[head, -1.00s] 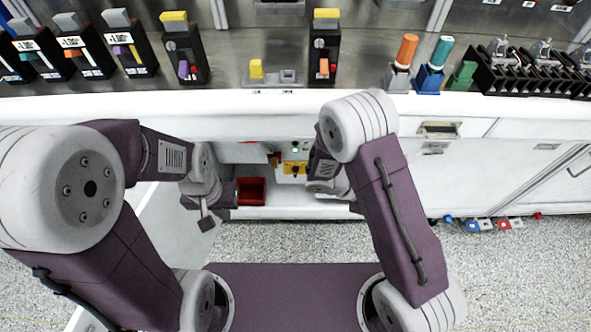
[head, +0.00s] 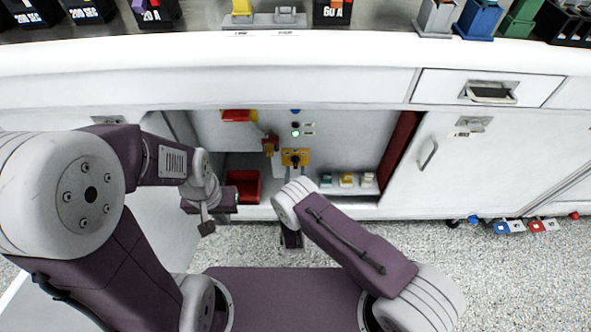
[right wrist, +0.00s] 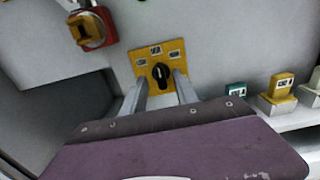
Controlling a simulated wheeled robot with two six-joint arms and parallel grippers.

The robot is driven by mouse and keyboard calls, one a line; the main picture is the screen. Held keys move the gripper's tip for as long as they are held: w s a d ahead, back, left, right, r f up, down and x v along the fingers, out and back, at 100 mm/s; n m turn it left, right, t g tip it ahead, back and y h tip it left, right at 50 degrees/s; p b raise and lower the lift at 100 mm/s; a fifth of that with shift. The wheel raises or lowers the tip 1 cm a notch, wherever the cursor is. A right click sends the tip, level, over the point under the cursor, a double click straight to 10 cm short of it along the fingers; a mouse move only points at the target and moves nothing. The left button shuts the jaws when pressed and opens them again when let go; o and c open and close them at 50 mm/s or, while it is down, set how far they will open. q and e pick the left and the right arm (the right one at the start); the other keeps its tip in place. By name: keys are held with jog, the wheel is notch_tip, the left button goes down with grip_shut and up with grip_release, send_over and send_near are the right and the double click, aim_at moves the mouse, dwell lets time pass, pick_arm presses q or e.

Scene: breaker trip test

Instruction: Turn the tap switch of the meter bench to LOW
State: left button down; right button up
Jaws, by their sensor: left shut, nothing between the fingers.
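The tap switch is a black knob (head: 296,160) on a yellow plate inside the open cupboard under the bench. In the right wrist view the knob (right wrist: 161,75) stands roughly upright, below the middle of three small labels too small to read. My right gripper (right wrist: 160,90) is open, its two grey fingers pointing at the plate, one on each side below the knob. I cannot tell whether they touch it. In the head view my right arm hides most of this gripper. My left gripper (head: 207,226) is shut and empty, low at the left, away from the switch.
A red bin (head: 243,186) stands left of the switch. A red-and-yellow rotary handle (right wrist: 92,28) is on the panel at its upper left. Small green, yellow and white blocks (head: 346,180) sit on the shelf at right. A green lamp (head: 295,133) glows above the plate.

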aim_at(295, 165)
jog(key=shift+w+b, duration=0.4)
jog(key=shift+w, duration=1.15)
grip_shut()
jog(key=n, duration=0.4)
jog(key=shift+a+n, duration=0.1)
jog(key=shift+n, duration=0.3)
jog(key=n, duration=0.4)
jog(key=shift+f+n, duration=0.1)
jog(key=shift+n, duration=0.6)
jog(key=shift+s, duration=0.1)
grip_release()
jog(key=shift+a, duration=0.1)
